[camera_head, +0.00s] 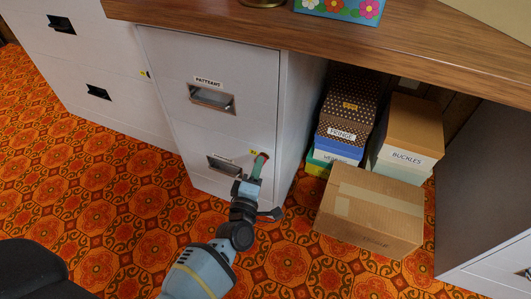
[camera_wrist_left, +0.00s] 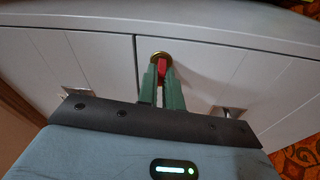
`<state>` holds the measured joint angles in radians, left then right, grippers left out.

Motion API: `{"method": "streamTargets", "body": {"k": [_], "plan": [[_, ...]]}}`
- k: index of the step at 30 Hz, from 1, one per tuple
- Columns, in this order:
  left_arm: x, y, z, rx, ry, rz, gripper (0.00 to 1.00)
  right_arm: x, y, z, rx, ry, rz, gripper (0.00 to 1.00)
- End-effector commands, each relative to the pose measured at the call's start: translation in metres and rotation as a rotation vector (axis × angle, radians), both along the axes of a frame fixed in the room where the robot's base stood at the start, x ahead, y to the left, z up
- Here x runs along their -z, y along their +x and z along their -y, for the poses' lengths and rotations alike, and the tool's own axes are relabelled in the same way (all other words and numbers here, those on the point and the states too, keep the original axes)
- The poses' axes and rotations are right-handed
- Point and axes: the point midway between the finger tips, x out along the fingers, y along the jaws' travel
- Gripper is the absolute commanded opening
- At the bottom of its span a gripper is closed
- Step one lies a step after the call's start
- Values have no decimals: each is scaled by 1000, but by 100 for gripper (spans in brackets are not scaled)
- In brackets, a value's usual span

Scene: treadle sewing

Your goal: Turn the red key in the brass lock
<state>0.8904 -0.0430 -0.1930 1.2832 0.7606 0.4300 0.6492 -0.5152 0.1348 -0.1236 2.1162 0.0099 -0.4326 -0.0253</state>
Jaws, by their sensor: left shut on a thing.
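The brass lock (camera_wrist_left: 161,56) is a small round disc on the front of the light grey cabinet in the left wrist view. The red key (camera_wrist_left: 162,68) sits at the lock, its visible part between the green fingers of my left gripper (camera_wrist_left: 160,80). The fingers are shut on the key and hide part of it. In the head view my left gripper (camera_head: 259,166) reaches up to the right edge of the grey filing cabinet (camera_head: 211,127), beside its lower drawer. The key's exact angle is hard to tell. My right gripper is not in view.
A wooden tabletop (camera_head: 400,50) spans above the cabinet. Right of it stand a cardboard box (camera_head: 371,213), a box labelled Fringe (camera_head: 346,112) and one labelled Buckles (camera_head: 412,135). Drawer handles (camera_head: 212,98) jut from the cabinet. The patterned carpet (camera_head: 120,215) in front is mostly clear.

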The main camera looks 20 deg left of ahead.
Motion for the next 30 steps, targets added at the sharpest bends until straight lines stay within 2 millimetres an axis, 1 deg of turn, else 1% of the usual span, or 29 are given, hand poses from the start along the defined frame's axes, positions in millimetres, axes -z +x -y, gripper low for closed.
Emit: {"method": "streamTargets", "body": {"k": [1, 3, 7, 8, 9, 13, 14, 19, 21, 30], "plan": [[-1, 1, 0, 3, 45, 2, 0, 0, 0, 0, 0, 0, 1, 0], [-1, 1, 0, 3, 75, 3, 0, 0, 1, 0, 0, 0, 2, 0], [-1, 1, 0, 3, 74, 3, 0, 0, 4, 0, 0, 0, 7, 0], [-1, 1, 0, 3, 74, 3, 9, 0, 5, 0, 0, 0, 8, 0], [-1, 1, 0, 3, 73, 3, 14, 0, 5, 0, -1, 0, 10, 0], [-1, 1, 0, 2, 72, 3, 31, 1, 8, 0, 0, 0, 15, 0], [-1, 1, 0, 2, 72, 3, 33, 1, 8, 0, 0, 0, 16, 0], [-1, 1, 0, 1, 72, 3, 33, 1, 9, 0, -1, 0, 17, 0], [0, 1, 0, 1, 71, 3, 29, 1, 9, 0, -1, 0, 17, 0], [0, -1, 0, 1, 71, 2, 29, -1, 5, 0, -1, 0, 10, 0]]}}
